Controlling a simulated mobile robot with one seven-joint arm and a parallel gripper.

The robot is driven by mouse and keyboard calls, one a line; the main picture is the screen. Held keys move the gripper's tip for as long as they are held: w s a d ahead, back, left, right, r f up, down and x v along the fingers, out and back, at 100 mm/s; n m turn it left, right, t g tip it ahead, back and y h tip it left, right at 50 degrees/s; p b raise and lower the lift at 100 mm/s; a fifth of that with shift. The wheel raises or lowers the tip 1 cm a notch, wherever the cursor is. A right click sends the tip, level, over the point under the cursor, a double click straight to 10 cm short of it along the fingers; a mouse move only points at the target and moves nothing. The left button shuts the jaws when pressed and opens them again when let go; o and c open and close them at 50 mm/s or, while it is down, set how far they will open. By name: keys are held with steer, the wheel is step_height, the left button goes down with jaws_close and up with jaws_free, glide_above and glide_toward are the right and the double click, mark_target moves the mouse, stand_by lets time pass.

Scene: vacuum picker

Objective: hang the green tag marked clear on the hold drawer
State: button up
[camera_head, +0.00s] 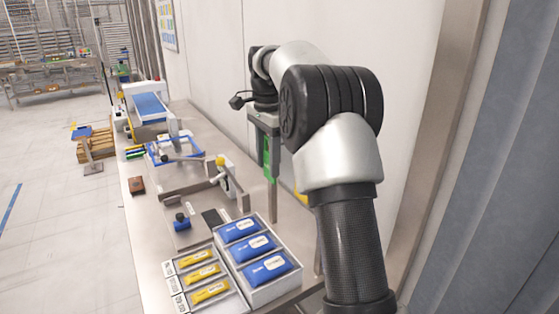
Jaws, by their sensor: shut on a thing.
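My arm reaches up from the lower right and bends over the bench. My gripper (264,104) is at its far end, small and partly hidden by my own wrist; its fingertips are not clear. A green upright piece (267,152), which looks like the green tag, hangs just below it. Its marking cannot be read. A grey box-like fixture (268,122) is right at the gripper, with a green-grey post below it. I cannot tell whether the tag touches this fixture. I cannot pick out the hold drawer for certain.
The steel bench (150,228) runs along the wall. A white tray of blue packs (256,246) and a tray of yellow packs (202,279) stand at its near end. A blue-topped conveyor (150,106) stands at the far end.

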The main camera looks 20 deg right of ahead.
steer(key=d, duration=0.1)
steer(key=d+p, duration=0.1)
steer(key=d+f, duration=0.1)
steer(key=shift+w+d, duration=0.2)
steer(key=shift+w, duration=0.05)
steer(key=shift+f, duration=0.15)
steer(key=shift+f, duration=0.1)
steer(key=o, duration=1)
steer(key=shift+f, duration=0.1)
step_height(320, 180, up, 18)
steer(key=p, duration=0.4)
steer(key=shift+f, duration=0.1)
